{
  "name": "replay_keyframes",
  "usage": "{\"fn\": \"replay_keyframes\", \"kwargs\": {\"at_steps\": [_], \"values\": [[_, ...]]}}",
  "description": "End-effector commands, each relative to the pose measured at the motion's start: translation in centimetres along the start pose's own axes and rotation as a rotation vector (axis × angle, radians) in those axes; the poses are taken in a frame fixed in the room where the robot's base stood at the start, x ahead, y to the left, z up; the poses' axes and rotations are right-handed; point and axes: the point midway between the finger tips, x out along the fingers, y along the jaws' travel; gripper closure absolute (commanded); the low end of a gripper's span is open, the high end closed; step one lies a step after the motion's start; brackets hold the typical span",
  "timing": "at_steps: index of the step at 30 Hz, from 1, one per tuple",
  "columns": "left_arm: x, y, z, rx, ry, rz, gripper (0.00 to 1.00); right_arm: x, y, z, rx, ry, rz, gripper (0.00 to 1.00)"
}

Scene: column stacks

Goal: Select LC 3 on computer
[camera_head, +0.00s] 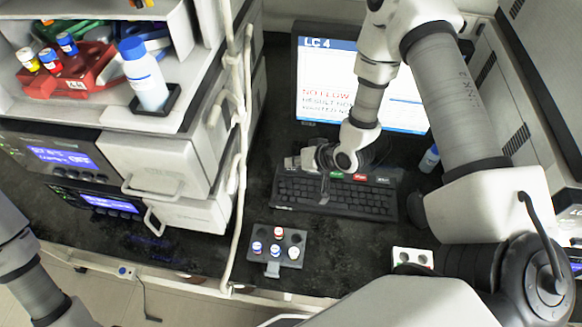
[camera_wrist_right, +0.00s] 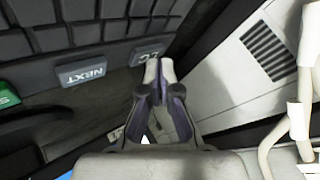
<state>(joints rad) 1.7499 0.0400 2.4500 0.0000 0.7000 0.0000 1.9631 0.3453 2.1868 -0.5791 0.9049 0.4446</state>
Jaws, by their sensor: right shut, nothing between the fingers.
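The computer screen (camera_head: 330,80) shows "LC-4" in its top bar, with red and dark text lines below, partly covered by my right arm. The black keyboard (camera_head: 335,195) lies in front of it, with a row of larger keys at the back, among them a green key (camera_head: 338,175) and a red key (camera_head: 360,177). My right gripper (camera_head: 291,162) is shut and empty at the left end of that row. In the right wrist view its fingertips (camera_wrist_right: 160,70) are beside the grey LC key (camera_wrist_right: 147,55); contact cannot be told. The grey NEXT key (camera_wrist_right: 82,72) is further left. My left gripper is out of view.
A dark vial rack (camera_head: 293,238) stands in front of the keyboard, and a small white rack (camera_head: 412,258) at right. A small bottle (camera_head: 429,158) stands right of the screen. Pale tubing (camera_head: 240,130) and instrument stacks (camera_head: 160,165) bound the left side.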

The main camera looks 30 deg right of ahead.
Motion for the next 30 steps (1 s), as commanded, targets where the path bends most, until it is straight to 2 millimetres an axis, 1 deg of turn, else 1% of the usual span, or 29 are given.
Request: {"fn": "replay_keyframes", "kwargs": {"at_steps": [15,22,26,30], "values": [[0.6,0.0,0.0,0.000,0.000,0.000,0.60,0.5,0.3,0.4,0.000,0.000,0.000,1.00],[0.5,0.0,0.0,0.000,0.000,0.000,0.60,0.4,0.3,0.3,0.000,0.000,0.000,1.00],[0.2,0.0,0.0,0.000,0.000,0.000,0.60,0.2,0.1,0.1,0.000,0.000,0.000,1.00],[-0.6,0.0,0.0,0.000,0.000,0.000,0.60,-0.5,-0.3,-0.3,0.000,0.000,0.000,1.00]]}}
